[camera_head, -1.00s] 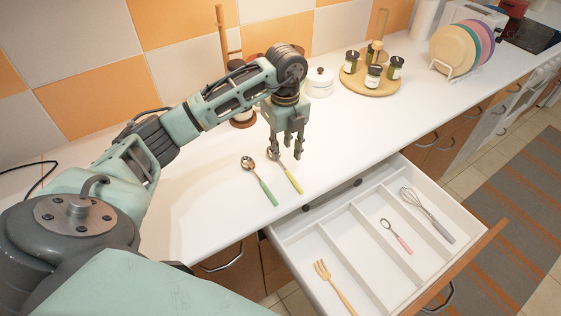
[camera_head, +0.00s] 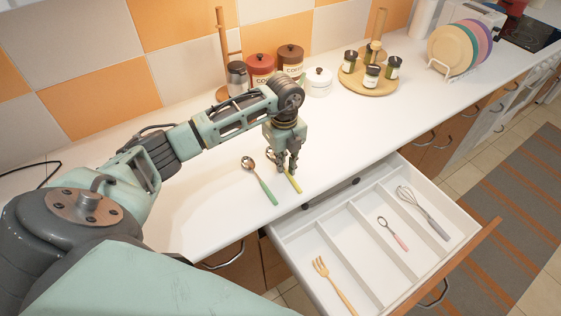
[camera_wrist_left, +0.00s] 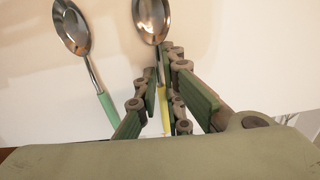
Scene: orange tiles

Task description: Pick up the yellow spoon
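The yellow spoon (camera_head: 296,185) lies on the white counter, its metal bowl toward the wall and its yellow handle toward the counter edge. My left gripper (camera_head: 287,170) is down over it, pointing at the counter. In the left wrist view, the fingers (camera_wrist_left: 165,85) are drawn in on both sides of the spoon near where the yellow handle (camera_wrist_left: 164,112) begins, and look shut on it. The fingers hide part of the handle; the bowl (camera_wrist_left: 152,20) shows beyond them. My right gripper is not in view.
A green spoon (camera_head: 266,187) lies close on the left. The open drawer (camera_head: 352,246) with dividers stands in front, holding a yellow fork (camera_head: 332,283), a pink spoon (camera_head: 391,234) and a whisk (camera_head: 420,210). Canisters (camera_head: 262,70) and a spice tray (camera_head: 368,86) stand behind.

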